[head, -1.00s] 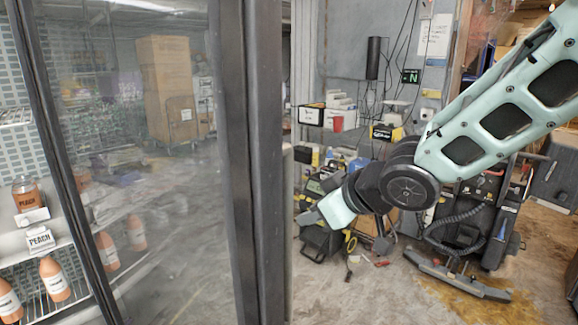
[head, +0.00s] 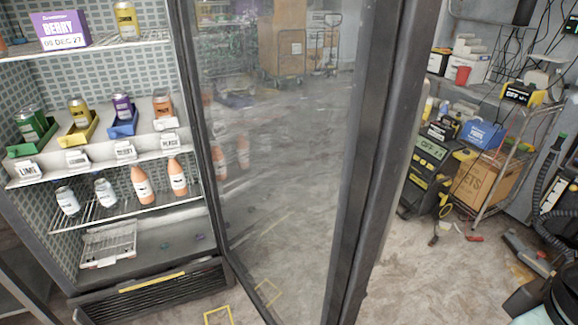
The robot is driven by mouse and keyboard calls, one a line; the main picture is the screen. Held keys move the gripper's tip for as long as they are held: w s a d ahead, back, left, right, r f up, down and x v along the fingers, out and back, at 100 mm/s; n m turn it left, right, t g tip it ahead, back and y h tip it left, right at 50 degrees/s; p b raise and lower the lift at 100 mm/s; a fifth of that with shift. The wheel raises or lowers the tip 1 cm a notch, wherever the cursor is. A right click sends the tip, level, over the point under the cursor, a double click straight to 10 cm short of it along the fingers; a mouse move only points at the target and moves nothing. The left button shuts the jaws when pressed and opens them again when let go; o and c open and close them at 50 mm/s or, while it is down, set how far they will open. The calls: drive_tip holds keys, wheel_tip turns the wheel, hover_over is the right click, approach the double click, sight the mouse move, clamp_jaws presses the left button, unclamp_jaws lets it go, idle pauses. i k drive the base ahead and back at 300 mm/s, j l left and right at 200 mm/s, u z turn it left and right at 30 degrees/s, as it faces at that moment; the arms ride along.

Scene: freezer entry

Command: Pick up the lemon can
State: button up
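A yellow can (head: 79,109), which looks like the lemon can, stands in a yellow tray (head: 80,134) on the middle shelf of the open freezer at left. The label (head: 76,158) below it is too small to read surely. Another yellow can (head: 126,20) stands on the top shelf at right of the berry box (head: 58,30). My gripper is not in the head view now, so its state is hidden.
Green (head: 33,122), purple (head: 122,106) and orange (head: 163,104) cans flank the yellow one. The open glass door (head: 280,180) projects at the freezer's right. Carts and equipment (head: 440,155) stand beyond it.

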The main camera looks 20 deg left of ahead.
sight(126, 19)
drive_tip(key=z, duration=1.5)
drive_tip(key=i+l+u, duration=0.1)
drive_tip(key=i+u, duration=0.25)
drive_tip(key=i, duration=0.15)
drive_tip(key=i+l+u, duration=0.2)
drive_tip(key=i+u, duration=0.15)
drive_tip(key=i+j+u, duration=0.25)
drive_tip(key=u, duration=0.2)
drive_tip(key=i+u, duration=0.95)
drive_tip(key=i+l+u, duration=0.15)
drive_tip(key=i+u, duration=0.15)
drive_tip(key=u, duration=0.2)
drive_tip(key=i+u, duration=0.1)
drive_tip(key=u, duration=0.85)
drive_tip(key=i+l+u, duration=0.1)
drive_tip(key=u, duration=0.4)
drive_tip(key=l+u, duration=0.1)
drive_tip(key=u, duration=0.4)
drive_tip(key=k+j+z, duration=0.4)
drive_tip(key=k+j, duration=0.25)
drive_tip(key=i+j, duration=0.1)
drive_tip(key=j, duration=0.55)
drive_tip(key=i+j, duration=0.15)
drive_tip(key=j, duration=0.15)
